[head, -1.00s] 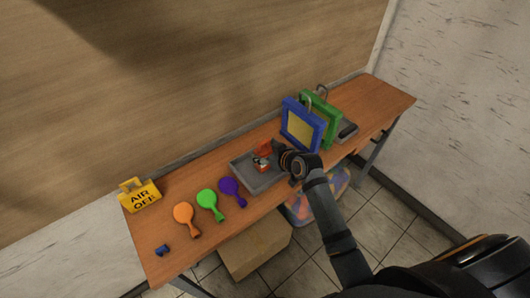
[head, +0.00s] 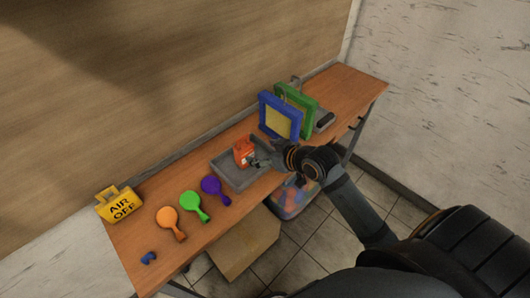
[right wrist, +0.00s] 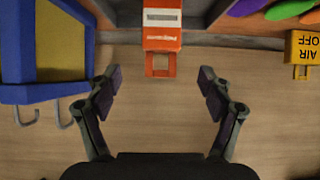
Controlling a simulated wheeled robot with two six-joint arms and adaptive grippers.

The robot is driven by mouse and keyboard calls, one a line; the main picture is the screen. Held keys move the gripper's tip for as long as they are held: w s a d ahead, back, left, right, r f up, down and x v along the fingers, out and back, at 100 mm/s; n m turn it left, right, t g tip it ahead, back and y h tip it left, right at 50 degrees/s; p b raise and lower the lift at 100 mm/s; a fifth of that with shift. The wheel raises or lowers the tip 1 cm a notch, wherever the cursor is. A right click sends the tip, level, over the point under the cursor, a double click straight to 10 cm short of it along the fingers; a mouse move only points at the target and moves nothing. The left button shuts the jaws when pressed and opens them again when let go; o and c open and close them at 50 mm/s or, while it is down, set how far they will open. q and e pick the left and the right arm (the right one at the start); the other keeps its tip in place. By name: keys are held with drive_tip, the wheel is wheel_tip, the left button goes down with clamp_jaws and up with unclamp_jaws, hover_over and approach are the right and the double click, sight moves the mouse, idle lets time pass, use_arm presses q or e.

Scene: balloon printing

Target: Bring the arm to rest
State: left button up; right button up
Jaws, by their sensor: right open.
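My right gripper (head: 258,161) is over the grey tray (head: 228,182) on the table, next to an orange-red box-like item (head: 243,152) with a white label. In the right wrist view my right gripper (right wrist: 160,90) has its two fingers spread wide with nothing between them. The orange item (right wrist: 161,45) shows beyond the fingertips there, apart from both. My left gripper is not in view.
A blue frame (head: 281,116) and a green frame (head: 309,103) stand right of the tray. Orange (head: 170,222), green (head: 194,205) and purple (head: 215,190) balloons lie left of it. A yellow AIR OFF sign (head: 117,203) and small blue piece (head: 148,258) are farther left.

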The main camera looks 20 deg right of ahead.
drive_tip(key=shift+s+r, duration=0.35)
drive_tip(key=shift+s, duration=0.1)
